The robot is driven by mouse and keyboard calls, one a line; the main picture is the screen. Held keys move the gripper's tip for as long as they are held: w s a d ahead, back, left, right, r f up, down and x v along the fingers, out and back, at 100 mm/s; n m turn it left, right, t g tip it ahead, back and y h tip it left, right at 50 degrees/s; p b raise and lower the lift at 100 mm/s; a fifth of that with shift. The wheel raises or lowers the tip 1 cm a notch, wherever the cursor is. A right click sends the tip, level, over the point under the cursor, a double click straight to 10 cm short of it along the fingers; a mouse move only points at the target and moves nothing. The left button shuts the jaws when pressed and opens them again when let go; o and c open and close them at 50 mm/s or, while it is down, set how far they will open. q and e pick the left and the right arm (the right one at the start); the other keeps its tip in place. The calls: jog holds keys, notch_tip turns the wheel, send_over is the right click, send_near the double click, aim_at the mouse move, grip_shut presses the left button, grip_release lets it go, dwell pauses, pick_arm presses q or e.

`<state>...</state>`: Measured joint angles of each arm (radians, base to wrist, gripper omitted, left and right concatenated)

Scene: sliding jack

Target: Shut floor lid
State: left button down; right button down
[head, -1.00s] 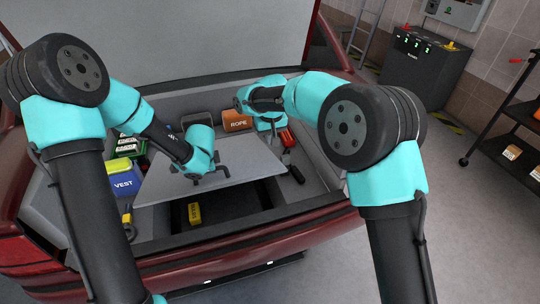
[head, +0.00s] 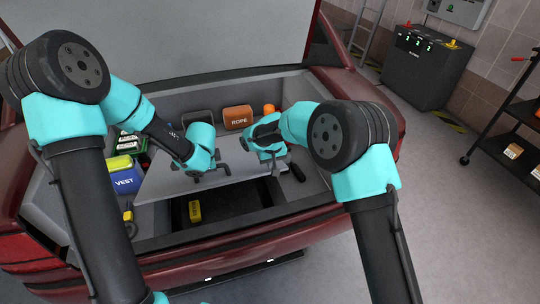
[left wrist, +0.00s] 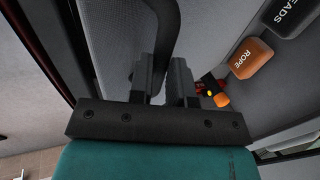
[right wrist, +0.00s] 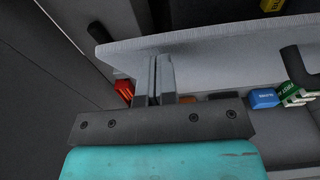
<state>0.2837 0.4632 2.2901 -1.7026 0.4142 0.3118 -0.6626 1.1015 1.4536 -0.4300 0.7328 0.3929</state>
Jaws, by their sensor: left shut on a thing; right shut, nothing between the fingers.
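The floor lid (head: 165,183) is a light grey panel, tilted above a dark opening (head: 240,200) in the boot floor. My left gripper (head: 199,176) is at its upper side, shut on a dark bar handle (left wrist: 169,25), as the left wrist view shows. My right gripper (head: 277,165) is at the lid's right end. In the right wrist view its fingers (right wrist: 158,62) are closed together with nothing between them, close to the lid's edge (right wrist: 225,42). I cannot tell whether they touch it. The right arm hides the lid's right end in the head view.
A yellow item (head: 195,211) lies in the opening. A blue VEST box (head: 125,181) and green boxes stand at the left, and an orange ROPE box (head: 238,117) at the back. A dark cylinder (head: 297,172) lies right of the opening. The boot sill (head: 250,240) runs along the front.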

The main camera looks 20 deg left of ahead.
pick_arm(q)
jog(key=shift+s, duration=0.1)
pick_arm(e)
jog(key=shift+f, duration=0.15)
jog(key=shift+s+d+f, duration=0.15)
jog(key=shift+s+f, duration=0.1)
jog(key=shift+f, duration=0.25)
jog(key=shift+s+d+f, duration=0.15)
jog(key=shift+s+f, duration=0.05)
jog(key=shift+f, duration=0.35)
jog(key=shift+s+d+f, duration=0.15)
jog(key=shift+s+f, duration=0.1)
jog(key=shift+f, duration=0.25)
pick_arm(q)
jog(key=c, duration=1.8)
grip_release()
jog(key=shift+c, duration=0.2)
jog(key=o, duration=0.8)
jog(key=shift+r, duration=0.1)
jog(key=v, duration=1.2)
